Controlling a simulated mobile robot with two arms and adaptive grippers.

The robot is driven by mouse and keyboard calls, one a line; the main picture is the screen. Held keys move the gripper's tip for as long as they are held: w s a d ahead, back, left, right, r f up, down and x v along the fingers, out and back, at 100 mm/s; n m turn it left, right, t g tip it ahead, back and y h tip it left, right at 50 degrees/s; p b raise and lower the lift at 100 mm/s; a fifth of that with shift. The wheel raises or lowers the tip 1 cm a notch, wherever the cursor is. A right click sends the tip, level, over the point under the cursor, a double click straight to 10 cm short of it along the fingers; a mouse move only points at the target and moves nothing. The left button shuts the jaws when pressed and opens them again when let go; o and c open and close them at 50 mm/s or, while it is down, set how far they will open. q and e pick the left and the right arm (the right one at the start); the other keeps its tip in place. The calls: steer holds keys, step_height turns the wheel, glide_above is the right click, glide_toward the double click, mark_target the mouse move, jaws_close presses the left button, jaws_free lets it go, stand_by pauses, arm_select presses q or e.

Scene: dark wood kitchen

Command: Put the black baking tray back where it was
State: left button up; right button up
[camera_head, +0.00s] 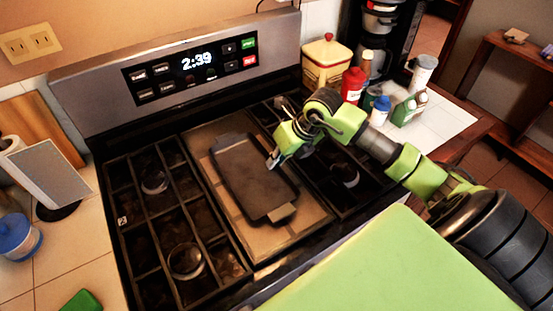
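The black baking tray (252,178) lies flat on the flat centre plate of the stove (284,239), between the two side burner grates. It is a dark rectangle with a small tab at its far end and a lighter tab at its near end. My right gripper (278,133) is above the stove by the tray's upper right side. Its fingers appear spread, with nothing visible between them. The lower fingertip overlaps the tray's right edge in the view; I cannot tell whether it touches. My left gripper is not in view.
Burner grates (172,220) flank the centre plate. The control panel (190,67) rises behind. A yellow canister (326,63), a red bottle (352,84) and other bottles stand on the right counter. A grey panel on a dark stand (48,172) is on the left counter.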

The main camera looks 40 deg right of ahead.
steer(key=shift+r, duration=0.15)
steer(key=b+v, duration=0.2)
steer(key=v, duration=1)
steer(key=shift+b, duration=0.3)
steer(key=shift+w, duration=0.1)
